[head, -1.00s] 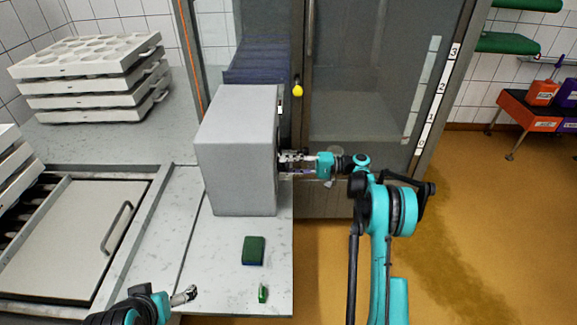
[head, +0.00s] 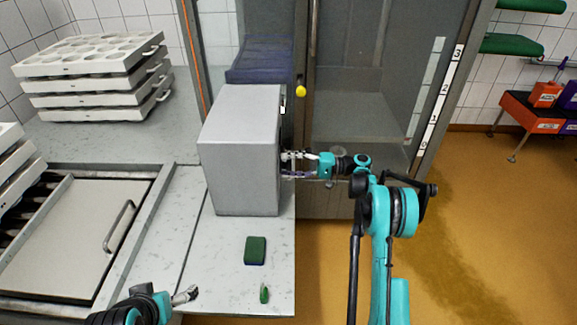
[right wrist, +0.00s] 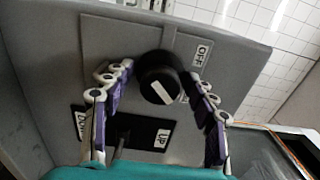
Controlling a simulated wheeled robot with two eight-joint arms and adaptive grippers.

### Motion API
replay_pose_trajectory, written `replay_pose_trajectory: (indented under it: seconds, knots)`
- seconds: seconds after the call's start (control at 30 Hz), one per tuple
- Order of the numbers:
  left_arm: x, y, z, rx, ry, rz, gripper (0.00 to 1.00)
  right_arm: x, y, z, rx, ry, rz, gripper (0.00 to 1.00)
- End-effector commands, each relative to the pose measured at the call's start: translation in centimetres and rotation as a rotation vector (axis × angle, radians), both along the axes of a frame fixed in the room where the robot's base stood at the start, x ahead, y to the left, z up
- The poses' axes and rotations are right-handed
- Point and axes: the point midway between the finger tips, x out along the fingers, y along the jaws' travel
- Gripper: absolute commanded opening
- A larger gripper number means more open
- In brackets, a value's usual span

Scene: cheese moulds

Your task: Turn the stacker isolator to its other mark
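The isolator is a round black knob (right wrist: 160,78) with a slanted white bar on its face, on the grey box's side panel. An OFF label (right wrist: 202,55) is at its upper right; another label at its upper left is mostly hidden by a finger. The bar slants from upper left to lower right. My right gripper (right wrist: 161,76) has one finger on each side of the knob, with narrow gaps seeming to show. In the head view, the right gripper (head: 286,165) is at the right side of the grey box (head: 240,150), hiding the knob. My left gripper (head: 190,294) is low at left; its fingers are too small to judge.
Below the knob is a dark switch plate with UP (right wrist: 163,136) and DOWN labels. A green sponge (head: 255,250) and a small green item (head: 264,293) lie on the worktop before the box. White mould trays (head: 90,75) are stacked at back left. A glass door (head: 370,90) stands behind my right arm.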

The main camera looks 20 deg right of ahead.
Motion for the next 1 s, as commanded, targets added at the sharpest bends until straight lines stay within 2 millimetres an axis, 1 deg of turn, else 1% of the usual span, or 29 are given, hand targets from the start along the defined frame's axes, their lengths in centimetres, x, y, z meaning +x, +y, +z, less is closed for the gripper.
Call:
replay_pose_trajectory:
  seconds: [0.13,0.23,0.5,0.6,0.7,0.83,1.0]
  knots:
    - [0.0,0.0,0.0,0.0,0.0,0.0,1.0,-0.1,-0.5,0.0,0.0,0.0,-0.002,0.57]
    - [0.0,0.0,0.0,0.0,0.0,0.0,1.0,-0.4,-1.7,0.0,0.0,0.0,-0.003,0.57]
    - [0.0,0.0,0.0,0.0,0.0,0.0,1.0,-1.9,-7.3,-0.1,0.0,0.0,-0.003,0.57]
    - [0.0,0.0,0.0,0.0,0.0,0.0,1.0,-2.5,-9.1,0.0,0.0,0.0,-0.002,0.57]
    - [0.0,0.0,0.0,0.0,0.0,0.0,1.0,-2.9,-10.4,-0.1,0.0,0.0,0.0,0.57]
    - [0.0,0.0,0.0,0.0,0.0,0.0,1.0,-3.2,-11.3,0.0,0.0,0.0,0.001,0.57]
    - [0.0,0.0,0.0,0.0,0.0,0.0,1.0,-3.2,-11.5,0.0,0.0,0.0,0.002,0.57]
